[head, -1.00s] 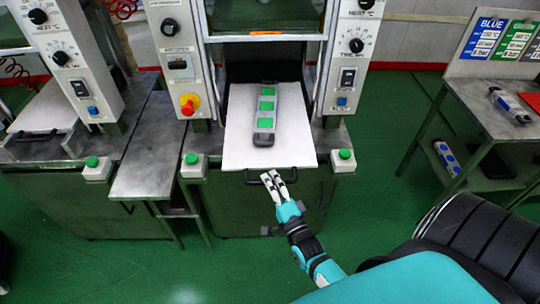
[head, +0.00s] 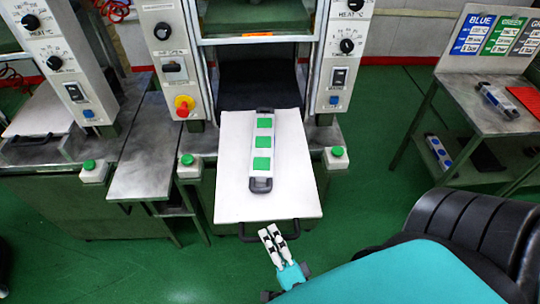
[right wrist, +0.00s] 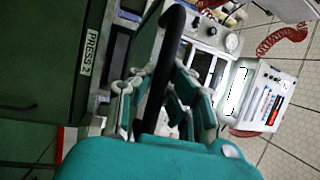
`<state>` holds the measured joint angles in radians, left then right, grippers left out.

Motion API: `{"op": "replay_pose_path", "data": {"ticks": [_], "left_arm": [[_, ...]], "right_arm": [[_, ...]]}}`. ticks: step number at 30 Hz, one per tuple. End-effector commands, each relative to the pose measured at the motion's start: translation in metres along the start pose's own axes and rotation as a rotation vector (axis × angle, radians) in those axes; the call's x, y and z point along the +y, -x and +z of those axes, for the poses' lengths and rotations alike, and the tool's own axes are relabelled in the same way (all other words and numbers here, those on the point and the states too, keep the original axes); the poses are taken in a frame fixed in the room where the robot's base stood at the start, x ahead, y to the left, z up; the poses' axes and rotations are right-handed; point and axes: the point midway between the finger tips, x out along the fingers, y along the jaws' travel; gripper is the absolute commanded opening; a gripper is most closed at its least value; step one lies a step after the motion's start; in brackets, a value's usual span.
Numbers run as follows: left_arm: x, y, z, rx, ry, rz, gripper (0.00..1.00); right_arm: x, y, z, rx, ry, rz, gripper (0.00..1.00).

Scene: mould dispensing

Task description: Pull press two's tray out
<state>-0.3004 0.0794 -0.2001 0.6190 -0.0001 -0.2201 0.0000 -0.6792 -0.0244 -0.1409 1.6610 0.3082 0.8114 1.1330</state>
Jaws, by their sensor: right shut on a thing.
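Press two's tray (head: 235,190) is a white plate that sticks out of the press towards me. A grey mould with green squares (head: 262,155) lies on it. The tray's black handle (head: 270,236) hangs at its front edge. My right gripper (head: 272,232) is shut on the handle; in the right wrist view the black handle bar (right wrist: 165,70) passes between the fingers (right wrist: 160,100). A "PRESS 2" label (right wrist: 89,54) shows in the right wrist view. My left gripper is not in view.
Green-topped button boxes (head: 188,166) and (head: 336,157) flank the tray. Another press with its own tray (head: 45,110) stands at left. A side table (head: 480,120) with a mould stands at right. The green floor before the press is clear.

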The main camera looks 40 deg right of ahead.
Motion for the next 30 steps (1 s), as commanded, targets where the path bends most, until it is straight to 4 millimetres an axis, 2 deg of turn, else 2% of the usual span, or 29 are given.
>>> {"op": "replay_pose_path", "data": {"ticks": [9, 10, 16, 25, 30], "left_arm": [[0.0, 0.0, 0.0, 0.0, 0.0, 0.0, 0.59], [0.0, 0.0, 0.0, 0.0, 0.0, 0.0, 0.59], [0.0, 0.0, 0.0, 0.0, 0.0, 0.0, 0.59], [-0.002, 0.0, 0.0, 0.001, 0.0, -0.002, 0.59], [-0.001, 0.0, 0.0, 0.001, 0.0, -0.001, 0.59]], "right_arm": [[0.004, 0.003, 0.001, -0.003, 0.005, 0.011, 0.0], [0.004, 0.003, 0.001, -0.003, 0.005, 0.011, 0.11], [0.003, 0.002, 0.0, -0.002, 0.003, 0.007, 0.37], [0.001, 0.003, 0.0, -0.002, 0.001, 0.004, 0.38], [0.002, 0.023, 0.0, -0.002, 0.002, 0.007, 0.38]]}}
